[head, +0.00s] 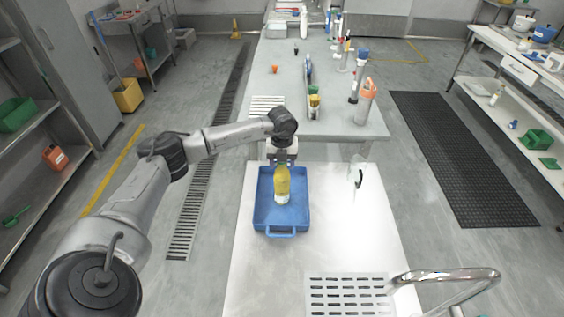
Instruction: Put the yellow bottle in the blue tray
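The yellow bottle (282,184) stands upright within the outline of the blue tray (263,215). Its base appears over the tray floor, but I cannot tell whether it touches. The tray lies on the near white table with its handle toward me. My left gripper (283,162) is at the top of the bottle, at the tray's far edge. The bottle top partly covers the fingertips, so I cannot tell whether they grip it. My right gripper is not in view.
A slotted drain (346,296) and metal faucet (450,277) are at the front right. An orange-topped bottle (367,100) and other items stand on the grey bench (285,130) behind.

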